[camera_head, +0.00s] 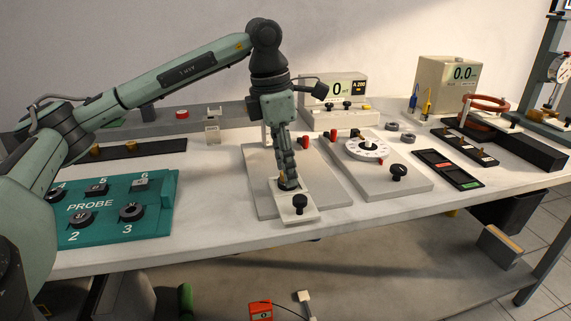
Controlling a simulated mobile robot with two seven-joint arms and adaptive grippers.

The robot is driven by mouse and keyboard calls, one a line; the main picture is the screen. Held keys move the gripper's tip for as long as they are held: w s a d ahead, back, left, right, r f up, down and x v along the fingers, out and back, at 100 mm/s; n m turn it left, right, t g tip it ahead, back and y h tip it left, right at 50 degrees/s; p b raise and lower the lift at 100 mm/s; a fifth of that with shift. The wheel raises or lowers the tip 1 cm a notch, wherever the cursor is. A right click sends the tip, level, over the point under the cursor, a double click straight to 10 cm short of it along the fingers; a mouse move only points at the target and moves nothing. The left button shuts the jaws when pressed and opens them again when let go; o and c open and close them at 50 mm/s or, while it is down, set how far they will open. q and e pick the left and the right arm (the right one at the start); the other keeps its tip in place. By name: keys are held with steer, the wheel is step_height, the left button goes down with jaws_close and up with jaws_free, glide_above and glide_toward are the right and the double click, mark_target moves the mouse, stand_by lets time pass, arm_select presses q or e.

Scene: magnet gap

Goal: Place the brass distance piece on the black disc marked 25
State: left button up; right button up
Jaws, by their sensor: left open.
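My left gripper (288,183) points down and is open, with its fingertips just over a dark round piece on a white plate (299,212) with a black knob. A small brass-coloured bit shows between or beside the fingers. The fingers hide most of it, and I cannot tell whether it touches them. I cannot read a 25 on the dark round piece. Two small brass-coloured pieces (95,150) stand on a dark strip at the left. My right gripper is not in view.
A teal PROBE tray (150,185) with numbered places lies at the left. A white dial (367,149) on a grey plate stands to the right of the gripper. Meters (348,90) stand behind. A black tray (447,169) and a red coil (485,102) are further right.

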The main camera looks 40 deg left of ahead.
mark_target(277, 187)
arm_select(q)
steer(key=shift+r, duration=0.45)
step_height(277, 187, up, 11)
steer(key=s+a+p, duration=0.1)
steer(key=shift+s, duration=0.15)
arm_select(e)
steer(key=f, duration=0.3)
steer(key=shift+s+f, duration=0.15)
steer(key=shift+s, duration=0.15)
arm_select(q)
steer(key=shift+a, duration=0.1)
